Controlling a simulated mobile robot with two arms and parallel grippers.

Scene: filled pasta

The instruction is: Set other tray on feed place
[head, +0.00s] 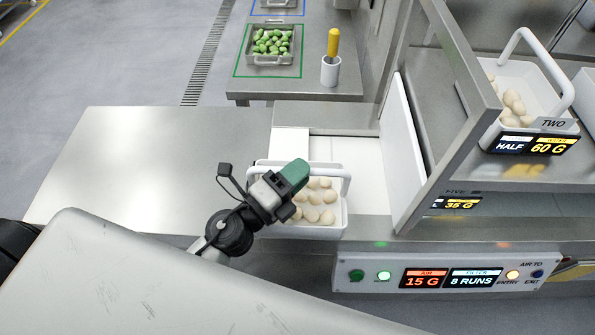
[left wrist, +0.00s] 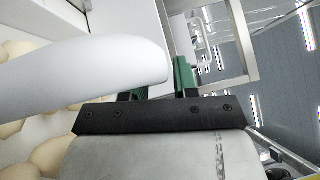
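A white tray (head: 318,231) with a raised handle holds pale filled pasta (head: 318,205). It stands at the front of the white bay in the steel counter. My left gripper (head: 296,174), with green fingers, is over this tray at its handle (head: 344,176). In the left wrist view the white handle (left wrist: 80,68) covers one finger; the fingers (left wrist: 158,88) look apart. I cannot tell whether the handle lies between them. A second white tray (head: 560,125) of pasta, by the sign TWO, stands on the right shelf. My right gripper is not in view.
A panel (head: 440,274) with lit buttons and displays runs below the bay. A steel frame and white wall (head: 402,150) bound the bay's right. The steel counter (head: 150,150) at left is bare. Behind stand a tray of green pieces (head: 270,58) and a yellow-handled tool (head: 333,42) in a cup.

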